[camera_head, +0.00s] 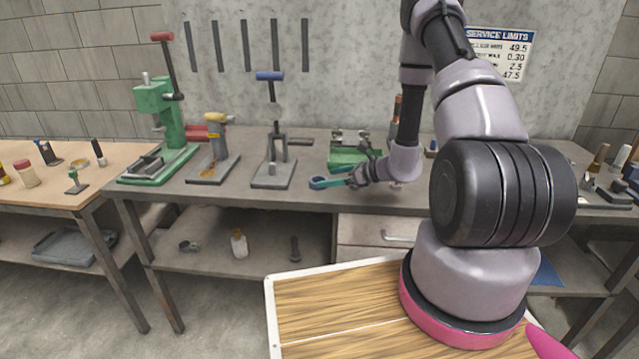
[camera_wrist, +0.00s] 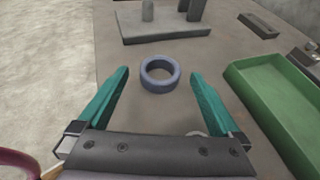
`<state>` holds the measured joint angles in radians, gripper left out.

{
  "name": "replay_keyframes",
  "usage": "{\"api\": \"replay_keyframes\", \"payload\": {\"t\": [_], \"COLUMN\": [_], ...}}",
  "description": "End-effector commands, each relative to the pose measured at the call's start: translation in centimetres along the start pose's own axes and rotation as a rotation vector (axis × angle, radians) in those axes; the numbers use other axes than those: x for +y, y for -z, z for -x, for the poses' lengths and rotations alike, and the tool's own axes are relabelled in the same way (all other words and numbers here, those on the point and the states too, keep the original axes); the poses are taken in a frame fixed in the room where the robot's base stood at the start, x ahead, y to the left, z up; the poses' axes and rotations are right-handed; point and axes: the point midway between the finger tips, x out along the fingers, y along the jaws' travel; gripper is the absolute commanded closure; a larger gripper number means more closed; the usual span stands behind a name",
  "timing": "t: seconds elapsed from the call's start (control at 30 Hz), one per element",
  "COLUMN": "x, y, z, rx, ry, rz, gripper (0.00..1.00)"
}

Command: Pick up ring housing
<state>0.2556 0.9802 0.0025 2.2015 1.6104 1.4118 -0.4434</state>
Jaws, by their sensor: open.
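The ring housing is most likely the blue-grey ring (camera_wrist: 147,83) lying flat on the grey bench in the wrist view. Its centre hole faces up. My gripper (camera_wrist: 159,73) has two teal fingers spread wide, with one tip left of the ring and one right of it. There is a gap on each side and nothing is held. In the head view my gripper (camera_head: 322,182) is low over the front of the bench, and the ring cannot be clearly told from the teal fingers there.
A green tray (camera_wrist: 262,100) lies close right of my fingers. A grey stand base (camera_wrist: 165,34) with upright posts lies beyond the ring. In the head view, a blue-handled press (camera_head: 273,172) stands left of my gripper. The bench's front edge is close by.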

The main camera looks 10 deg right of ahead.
Motion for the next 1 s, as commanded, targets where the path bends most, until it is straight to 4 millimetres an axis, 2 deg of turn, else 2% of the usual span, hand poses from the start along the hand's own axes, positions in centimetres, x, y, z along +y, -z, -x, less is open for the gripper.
{"api": "replay_keyframes", "payload": {"t": [0.17,0.4,0.63,0.67,0.7,0.87,0.9,0.93,1.0], "x": [0.0,-0.2,-0.3,-0.3,-0.3,-0.3,-0.3,-0.3,-0.3], "y": [0.1,0.3,0.2,0.2,0.2,0.2,0.2,0.2,0.2], "z": [-1.5,-4.9,-5.2,-5.2,-5.2,-5.2,-5.2,-5.2,-5.2], "rx": [0.0,0.0,0.0,0.0,0.0,0.0,0.0,0.0,-0.001], "ry": [-0.003,-0.003,-0.001,-0.001,-0.001,-0.001,-0.001,-0.001,0.0], "rz": [0.0,0.001,0.0,0.0,0.0,0.0,0.0,0.0,0.0], "gripper": [0.0,0.0,0.0,0.04,0.19,0.8,0.96,1.0,1.0]}}
